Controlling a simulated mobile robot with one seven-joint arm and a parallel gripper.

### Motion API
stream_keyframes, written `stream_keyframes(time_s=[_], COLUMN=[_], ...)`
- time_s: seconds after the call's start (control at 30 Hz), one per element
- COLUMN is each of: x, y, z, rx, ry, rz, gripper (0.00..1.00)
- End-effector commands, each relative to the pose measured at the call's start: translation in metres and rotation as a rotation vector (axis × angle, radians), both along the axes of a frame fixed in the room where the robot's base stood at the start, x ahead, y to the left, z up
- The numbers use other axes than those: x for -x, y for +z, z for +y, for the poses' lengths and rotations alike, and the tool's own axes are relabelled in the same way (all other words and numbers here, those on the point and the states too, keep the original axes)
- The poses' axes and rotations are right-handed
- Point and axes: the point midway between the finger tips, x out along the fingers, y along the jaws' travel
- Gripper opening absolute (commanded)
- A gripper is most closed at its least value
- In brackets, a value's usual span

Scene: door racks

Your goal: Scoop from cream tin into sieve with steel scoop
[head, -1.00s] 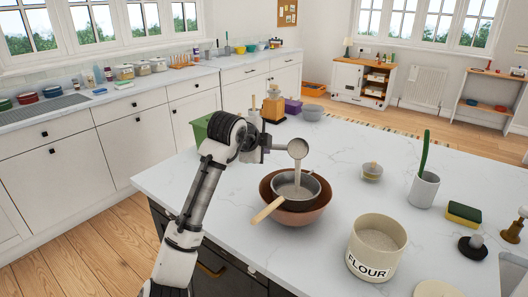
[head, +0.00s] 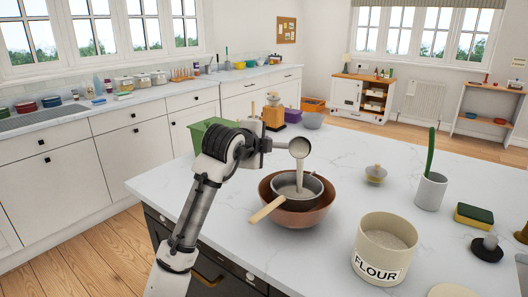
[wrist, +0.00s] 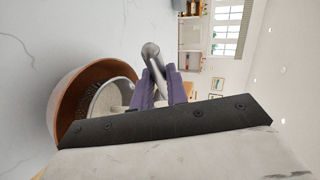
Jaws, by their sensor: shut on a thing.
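My gripper (head: 264,145) is shut on the steel scoop (head: 300,147), whose handle (wrist: 152,58) shows between purple fingers in the wrist view. The scoop's round bowl is tipped above the sieve (head: 311,185), and a pale stream (head: 299,174) falls from it into the sieve. The sieve is grey with a wooden handle (head: 267,210) pointing front left, and rests in a brown bowl (head: 326,208). The cream tin (head: 360,249), lettered FLOUR, stands open to the right with pale powder (head: 387,240) inside. How much lies in the sieve is unclear.
Behind the bowl stand a green box (head: 207,132), a wooden grinder (head: 273,114) and a grey bowl (head: 312,120). To the right are a small lidded jar (head: 376,174), a white pot (head: 430,191) and a sponge (head: 473,215). The counter between bowl and tin is clear.

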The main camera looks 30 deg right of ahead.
Motion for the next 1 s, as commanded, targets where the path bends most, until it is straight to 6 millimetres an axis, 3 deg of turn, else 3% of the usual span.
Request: stream_keyframes(time_s=[1.0], x=[0.0071], y=[-0.0043], z=[0.0066], rx=[0.142], ry=[-0.026], rz=[-0.263], gripper=[0.00])
